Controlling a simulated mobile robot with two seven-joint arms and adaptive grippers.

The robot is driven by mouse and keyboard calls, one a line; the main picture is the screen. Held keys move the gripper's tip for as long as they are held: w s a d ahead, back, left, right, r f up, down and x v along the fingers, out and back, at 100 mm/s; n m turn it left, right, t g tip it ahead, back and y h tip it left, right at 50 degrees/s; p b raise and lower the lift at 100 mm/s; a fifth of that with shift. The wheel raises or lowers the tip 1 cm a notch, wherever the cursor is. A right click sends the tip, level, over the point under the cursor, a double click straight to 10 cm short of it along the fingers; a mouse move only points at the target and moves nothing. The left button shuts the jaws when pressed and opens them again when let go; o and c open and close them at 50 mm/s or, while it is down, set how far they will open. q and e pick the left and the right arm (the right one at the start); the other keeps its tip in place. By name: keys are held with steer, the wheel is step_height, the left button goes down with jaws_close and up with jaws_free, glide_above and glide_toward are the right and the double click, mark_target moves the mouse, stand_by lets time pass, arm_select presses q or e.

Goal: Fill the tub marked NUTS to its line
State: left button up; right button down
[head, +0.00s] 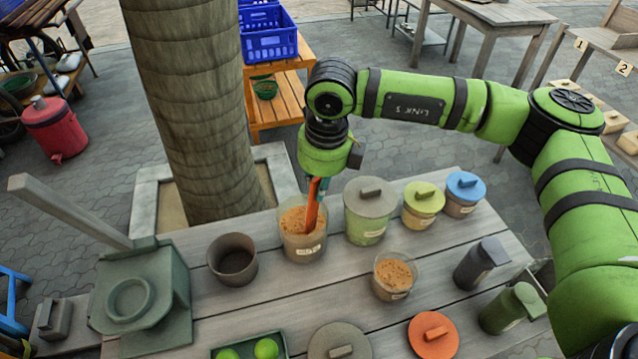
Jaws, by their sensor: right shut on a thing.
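My right gripper (321,179) points down and is shut on an orange scoop (312,212). The lower end of the scoop is inside a clear tub (301,238) holding brown, grainy contents; whether the scoop has a load is hidden. A label shows on this tub's front, too small to read surely. A second, smaller clear tub (391,289) with similar brown contents and a label stands to the right and nearer. I cannot tell from the labels which one reads NUTS, and no fill line is clear. My left gripper is out of view.
An empty dark pot (233,259) stands left of the tub. Lidded jars in grey (369,211), yellow-green (422,205) and blue (463,194) stand to the right. An orange lid (433,335) and a grey lid (340,341) lie in front. A tree trunk (196,110) rises behind.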

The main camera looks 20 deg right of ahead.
steer(key=shift+r+p, duration=2.15)
steer(key=shift+r, duration=2.9)
steer(key=shift+f, duration=0.1)
